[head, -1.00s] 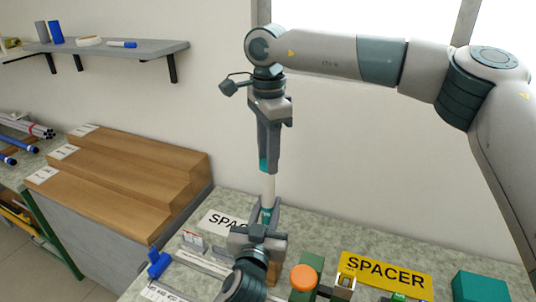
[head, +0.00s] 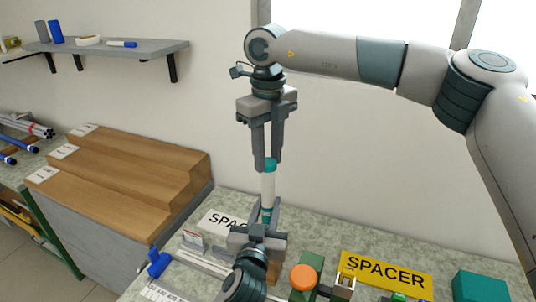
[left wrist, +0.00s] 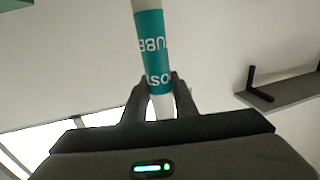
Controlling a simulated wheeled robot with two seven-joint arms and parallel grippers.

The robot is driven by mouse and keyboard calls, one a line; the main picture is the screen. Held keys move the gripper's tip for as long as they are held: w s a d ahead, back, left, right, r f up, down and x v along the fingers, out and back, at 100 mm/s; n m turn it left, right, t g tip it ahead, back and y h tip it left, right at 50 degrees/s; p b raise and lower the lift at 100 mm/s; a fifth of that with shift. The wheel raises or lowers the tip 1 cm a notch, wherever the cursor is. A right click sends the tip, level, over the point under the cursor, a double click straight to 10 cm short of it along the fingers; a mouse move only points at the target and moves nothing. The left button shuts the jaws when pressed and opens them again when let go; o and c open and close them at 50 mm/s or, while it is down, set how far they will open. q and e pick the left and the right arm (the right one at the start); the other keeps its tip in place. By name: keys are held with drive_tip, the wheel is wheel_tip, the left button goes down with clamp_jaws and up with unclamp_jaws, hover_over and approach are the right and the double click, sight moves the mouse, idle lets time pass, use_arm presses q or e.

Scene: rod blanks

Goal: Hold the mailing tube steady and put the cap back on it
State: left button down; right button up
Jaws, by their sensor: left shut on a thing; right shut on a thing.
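The mailing tube (head: 268,187) is white with a teal band and stands about upright above the bench. My left gripper (head: 266,217) is shut around its lower part at the band. In the left wrist view the tube (left wrist: 164,106) passes between the fingers of my left gripper (left wrist: 158,85), with the lettered teal band (left wrist: 153,50). The teal cap (head: 270,164) is at the tube's top end, in line with it. My right gripper (head: 266,165) points down from above and is shut on the cap. The cap appears to touch the tube; how far it is seated cannot be told.
The bench holds a yellow SPACER sign (head: 387,275), an orange round knob (head: 303,277), a teal box (head: 480,287) and a partly hidden white sign (head: 216,220). Wooden steps (head: 125,185) stand left, below a wall shelf (head: 105,53). Air around the tube is clear.

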drive_tip(key=shift+m, duration=0.3)
drive_tip(key=o, duration=1.2)
drive_tip(key=shift+c, duration=0.2)
drive_tip(key=shift+r, duration=2.3)
drive_tip(key=shift+c, duration=0.3)
drive_tip(key=n, duration=0.1)
drive_tip(key=r+n, duration=0.1)
drive_tip(key=n, duration=0.2)
drive_tip(key=shift+r+n, duration=0.35)
drive_tip(key=shift+n, duration=0.05)
drive_tip(key=n, duration=0.1)
drive_tip(key=r+n, duration=0.1)
drive_tip(key=n, duration=0.3)
drive_tip(key=shift+r, duration=0.35)
